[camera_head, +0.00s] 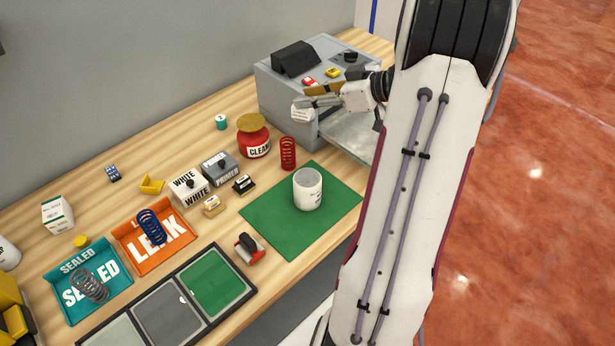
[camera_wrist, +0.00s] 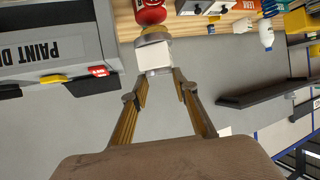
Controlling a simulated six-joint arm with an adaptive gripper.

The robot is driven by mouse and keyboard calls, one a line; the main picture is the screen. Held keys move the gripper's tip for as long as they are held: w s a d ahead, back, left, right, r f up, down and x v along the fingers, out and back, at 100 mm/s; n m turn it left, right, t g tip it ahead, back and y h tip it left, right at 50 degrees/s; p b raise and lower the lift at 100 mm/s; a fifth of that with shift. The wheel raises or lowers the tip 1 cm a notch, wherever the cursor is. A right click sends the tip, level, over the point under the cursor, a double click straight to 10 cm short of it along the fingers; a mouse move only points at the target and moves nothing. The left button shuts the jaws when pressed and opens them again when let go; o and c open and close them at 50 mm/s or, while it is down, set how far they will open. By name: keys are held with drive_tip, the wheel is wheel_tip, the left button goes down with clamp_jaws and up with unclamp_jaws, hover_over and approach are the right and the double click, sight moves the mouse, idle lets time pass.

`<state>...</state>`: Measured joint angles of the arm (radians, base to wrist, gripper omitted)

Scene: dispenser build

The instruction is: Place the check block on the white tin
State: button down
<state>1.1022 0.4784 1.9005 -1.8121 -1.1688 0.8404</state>
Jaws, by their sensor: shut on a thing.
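My gripper (camera_head: 318,97) is in the air in front of the grey machine, shut on a small white block, the check block (camera_head: 301,113). The block also shows between the fingertips in the wrist view (camera_wrist: 154,57). It has faint print on its side in the head view, too small to read. The white tin (camera_head: 307,190) stands upright on the green mat (camera_head: 265,213), below the block in the picture and apart from it. Its round top looks pale grey.
The grey machine (camera_head: 285,98) stands behind my gripper. A red CLEAN jar (camera_head: 254,146), a red spring (camera_head: 288,153), and WHITE (camera_head: 186,194) and PRIMER (camera_head: 228,173) boxes stand left of the tin. A red-and-black item (camera_head: 249,249) lies beside the mat.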

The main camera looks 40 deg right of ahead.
drive_tip(key=s+a+n+g+y, duration=0.1)
drive_tip(key=s+a+n+y, duration=0.2)
drive_tip(key=s+a, duration=0.4)
drive_tip(key=shift+s+a+r+g, duration=0.2)
drive_tip(key=shift+s+r+g, duration=0.1)
drive_tip(key=shift+s, duration=0.55)
drive_tip(key=shift+s+d+r+n+y, duration=0.2)
drive_tip(key=shift+s+r+n+y, duration=0.1)
drive_tip(key=shift+r+y, duration=0.15)
wheel_tip(320, 180, down, 6)
drive_tip(key=shift+w+f, duration=0.1)
drive_tip(key=shift+f, duration=0.05)
